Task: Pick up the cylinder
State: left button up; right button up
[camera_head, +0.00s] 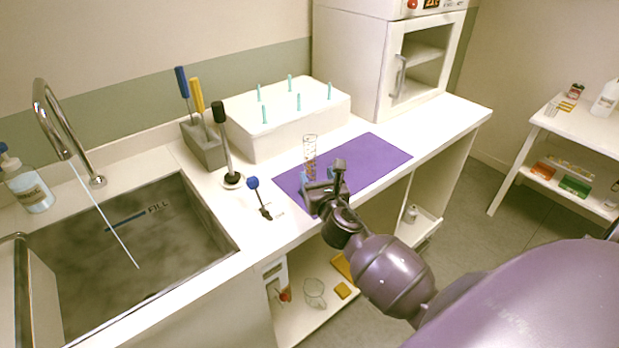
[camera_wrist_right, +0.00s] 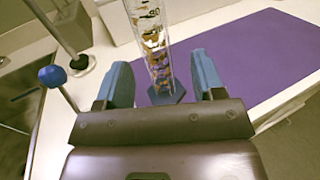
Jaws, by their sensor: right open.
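The cylinder (camera_head: 310,152) is a tall clear graduated tube with dark markings and a blue base. It stands upright on the purple mat (camera_head: 378,155). In the right wrist view the cylinder (camera_wrist_right: 152,45) stands between and beyond the two blue fingers, with its blue base (camera_wrist_right: 166,94) on the mat's left part. My right gripper (camera_head: 318,183) is at the mat's front left, just in front of the cylinder. In the wrist view the right gripper (camera_wrist_right: 160,82) is open and empty. My left gripper is not in view.
A sink (camera_head: 130,240) with a tap lies left. A white cabinet (camera_head: 350,55) stands at the back right.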

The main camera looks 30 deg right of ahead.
aim_at(311, 174)
jog(key=shift+x, duration=1)
jog(key=w, duration=0.1)
jog(key=w+f, duration=0.1)
jog(key=w+b, duration=0.1)
jog(key=w, duration=0.1)
jog(key=shift+d+f, duration=0.15)
jog(key=shift+d, duration=0.15)
jog(key=shift+w+d, duration=0.1)
jog(key=shift+w, duration=0.2)
jog(key=shift+w+d, duration=0.1)
jog(key=shift+w, duration=0.05)
jog(key=shift+c, duration=0.3)
jog(key=c, duration=0.9)
jog(key=shift+c, duration=0.2)
